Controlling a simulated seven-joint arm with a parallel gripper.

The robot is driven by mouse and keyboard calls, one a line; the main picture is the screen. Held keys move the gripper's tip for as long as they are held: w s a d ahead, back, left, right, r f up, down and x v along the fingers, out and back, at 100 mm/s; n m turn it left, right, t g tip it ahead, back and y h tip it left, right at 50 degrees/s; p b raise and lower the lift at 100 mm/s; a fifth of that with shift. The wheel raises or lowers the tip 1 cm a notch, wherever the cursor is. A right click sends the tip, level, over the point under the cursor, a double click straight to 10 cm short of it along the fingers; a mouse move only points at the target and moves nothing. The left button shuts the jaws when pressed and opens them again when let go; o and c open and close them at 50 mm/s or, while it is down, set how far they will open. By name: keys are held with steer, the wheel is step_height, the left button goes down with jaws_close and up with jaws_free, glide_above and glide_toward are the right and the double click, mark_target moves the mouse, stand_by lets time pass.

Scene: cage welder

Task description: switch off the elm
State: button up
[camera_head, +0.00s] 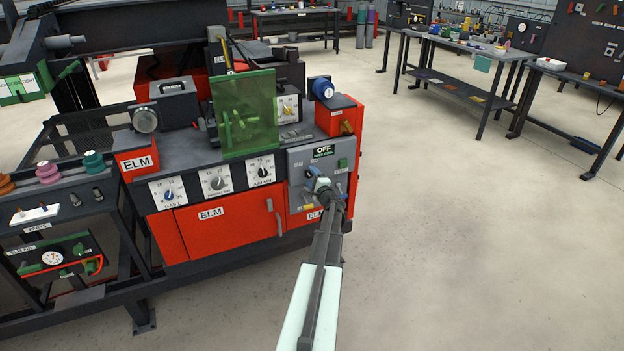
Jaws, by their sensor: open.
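The elm is a red and dark grey machine with ELM labels; its red front door (240,228) faces me. At its right end is a grey switch panel (298,163) with a black and green label (324,152) reading OFF above smaller print. My arm reaches up from the bottom of the picture to this panel. My gripper (322,188) is open at the panel, just below the label. It covers most of the panel's middle, so the switch and any contact with it cannot be made out. A small green part (342,164) shows at the panel's right.
Three dials, one of them a white dial plate (168,192), line the front left of the panel. A green screen (246,113) stands on the machine's top. A parts rack (50,195) is at the left. Floor to the right is clear up to the benches (470,45).

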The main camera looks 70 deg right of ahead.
steer(key=v, duration=1.4)
steer(key=shift+w+r, duration=0.1)
steer(key=w+a+f+n+g+y, duration=0.1)
steer(key=a+f+n+g+y, duration=0.3)
steer(key=a+f, duration=0.55)
steer(key=a+f+n+g+y, duration=0.2)
steer(key=a+f+n+y, duration=0.35)
steer(key=a, duration=0.75)
steer(key=w+a+f+n+g+y, duration=0.1)
steer(key=a+f+n+g+y, duration=0.25)
steer(key=a+f+y, duration=0.45)
steer(key=a+f+n+g+h, duration=0.1)
steer(key=a+f+n+g, duration=0.2)
steer(key=a, duration=1.2)
steer(key=s+a+f+n+g+h, duration=0.1)
steer(key=a+n, duration=0.7)
steer(key=a, duration=0.8)
steer(key=s+a+f+n+g+h, duration=0.1)
steer(key=a+f+n+g, duration=0.4)
steer(key=a, duration=1)
steer(key=shift+s+a+f+n+g+h, duration=0.25)
steer(key=shift+a+f+n+g+h, duration=0.15)
steer(key=shift+f+g+h, duration=0.35)
